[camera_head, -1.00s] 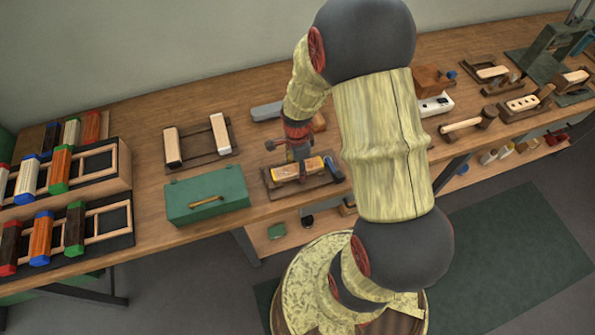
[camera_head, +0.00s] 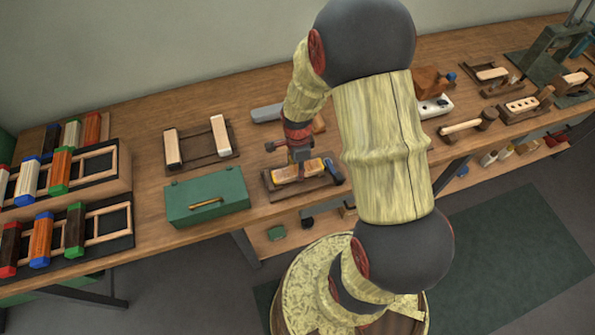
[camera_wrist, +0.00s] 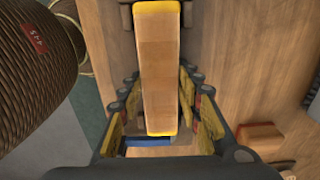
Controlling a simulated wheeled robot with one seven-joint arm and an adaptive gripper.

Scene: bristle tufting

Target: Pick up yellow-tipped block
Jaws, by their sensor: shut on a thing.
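The yellow-tipped block (camera_wrist: 157,70) is pale wood with yellow ends and runs lengthwise through the middle of the wrist view. In the head view it (camera_head: 298,171) sits at a dark wooden tray (camera_head: 275,191) on the bench. My gripper (camera_head: 300,163) points down over it. In the wrist view the gripper's padded fingers stand on both sides of the block, and my gripper is shut on it. Whether the block still touches the tray is hard to tell. A blue piece (camera_wrist: 150,141) shows beyond the block's near end.
A green box (camera_head: 205,197) with a brass handle stands left of the tray. A dark rack (camera_head: 225,140) with two pale blocks lies behind it. Racks of coloured-tipped blocks (camera_head: 65,170) are far left. A mallet (camera_head: 468,124) and other tools lie to the right.

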